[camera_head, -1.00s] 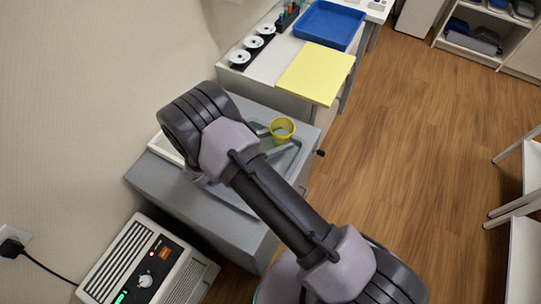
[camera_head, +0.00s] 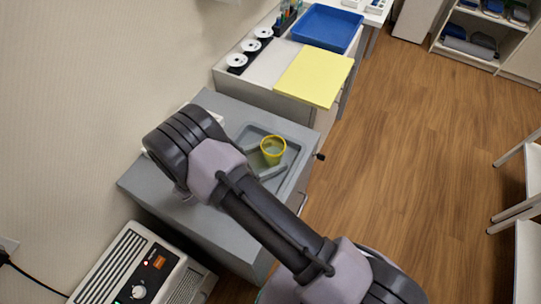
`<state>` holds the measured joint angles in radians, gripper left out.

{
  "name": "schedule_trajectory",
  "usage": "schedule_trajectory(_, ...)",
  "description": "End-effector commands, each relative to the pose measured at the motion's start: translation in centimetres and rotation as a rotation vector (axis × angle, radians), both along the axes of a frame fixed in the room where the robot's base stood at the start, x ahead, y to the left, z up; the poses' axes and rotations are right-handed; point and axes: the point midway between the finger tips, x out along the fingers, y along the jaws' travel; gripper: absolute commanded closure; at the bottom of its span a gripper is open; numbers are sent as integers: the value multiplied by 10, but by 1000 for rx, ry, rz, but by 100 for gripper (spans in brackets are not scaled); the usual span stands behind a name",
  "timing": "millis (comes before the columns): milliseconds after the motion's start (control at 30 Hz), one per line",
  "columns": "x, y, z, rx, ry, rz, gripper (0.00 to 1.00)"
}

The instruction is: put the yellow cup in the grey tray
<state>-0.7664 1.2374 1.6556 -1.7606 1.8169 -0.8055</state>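The yellow cup (camera_head: 273,153) is upright, over the grey tray (camera_head: 298,165) on the grey cabinet. My gripper (camera_head: 273,161) reaches out from behind my arm. One dark finger shows at the cup's left and the other along its lower front side. The gripper appears shut on the cup. My arm hides the gripper's base and the left part of the tray. I cannot tell whether the cup's bottom touches the tray floor.
A yellow board (camera_head: 314,75) and a blue tray (camera_head: 327,27) lie on the white counter beyond, near several white round items (camera_head: 250,46). A white appliance (camera_head: 140,268) stands at lower left.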

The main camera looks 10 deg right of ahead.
Motion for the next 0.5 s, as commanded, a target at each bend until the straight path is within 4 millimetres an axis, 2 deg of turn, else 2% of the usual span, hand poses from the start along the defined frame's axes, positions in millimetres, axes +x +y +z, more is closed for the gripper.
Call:
schedule_trajectory(167,0,0,1,0,1,0,25)
schedule_trajectory(233,-1,2,7,0,0,1,25)
schedule_trajectory(500,-24,55,16,-1,-1,2,25)
